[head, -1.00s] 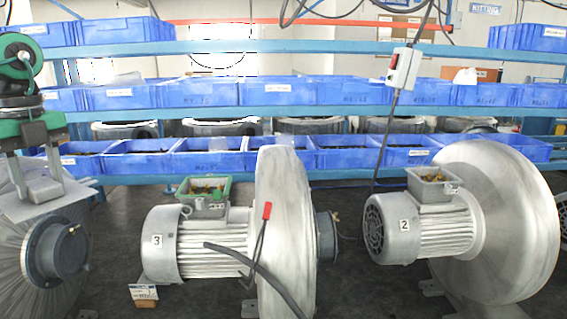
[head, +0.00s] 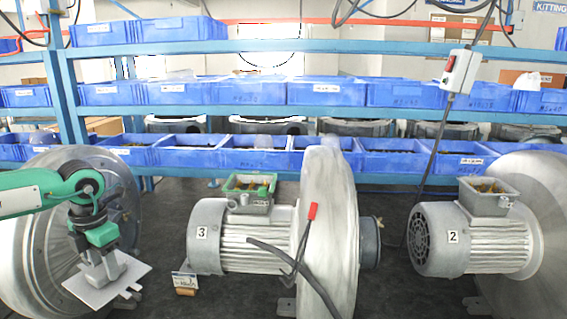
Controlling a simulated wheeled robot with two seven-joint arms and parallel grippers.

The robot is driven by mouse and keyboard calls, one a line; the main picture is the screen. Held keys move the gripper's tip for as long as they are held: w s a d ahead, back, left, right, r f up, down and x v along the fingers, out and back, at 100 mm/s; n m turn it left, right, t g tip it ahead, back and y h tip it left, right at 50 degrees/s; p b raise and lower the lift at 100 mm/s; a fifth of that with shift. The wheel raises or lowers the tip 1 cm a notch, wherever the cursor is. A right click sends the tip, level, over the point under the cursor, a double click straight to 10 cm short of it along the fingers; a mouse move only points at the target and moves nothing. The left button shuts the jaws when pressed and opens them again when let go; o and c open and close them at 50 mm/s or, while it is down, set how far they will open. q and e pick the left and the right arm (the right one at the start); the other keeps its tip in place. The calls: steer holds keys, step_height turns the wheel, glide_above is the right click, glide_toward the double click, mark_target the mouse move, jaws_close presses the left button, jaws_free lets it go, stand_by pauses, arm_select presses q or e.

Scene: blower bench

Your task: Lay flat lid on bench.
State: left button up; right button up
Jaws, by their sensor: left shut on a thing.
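My left gripper (head: 103,268) is shut on the flat lid (head: 88,291), a thin light-grey plate at the lower left in the head view. The fingers point down and hide the middle of the lid. The lid is low over the dark bench (head: 162,225), in front of the left blower (head: 28,255); I cannot tell whether it touches the bench. Blower 3 (head: 245,240) stands at the middle with an open terminal box (head: 250,192), green-rimmed, on top. Blower 2 (head: 470,240) stands at the right with its own open grey box (head: 488,195). My right gripper is not in view.
A small tag on a brown block (head: 185,284) lies by blower 3's foot, right of the lid. A switch box (head: 461,72) hangs above. Blue bins (head: 190,155) line the rack behind.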

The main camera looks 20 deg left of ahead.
arm_select(q)
steer(key=w+d+f+m, duration=0.3)
steer(key=d+f+m, duration=1.05)
steer(key=m, duration=0.35)
steer(key=w+d+f+m, duration=0.1)
steer(key=d+f+m, duration=0.1)
steer(key=d+m, duration=0.7)
steer(key=w+d+f+m, duration=0.1)
steer(key=d+f+m, duration=0.1)
steer(key=d+m, duration=0.7)
steer(key=shift+w+d+f+h, duration=0.2)
steer(key=shift+w+d+h, duration=0.2)
steer(key=shift+d, duration=0.95)
steer(key=shift+s, duration=0.1)
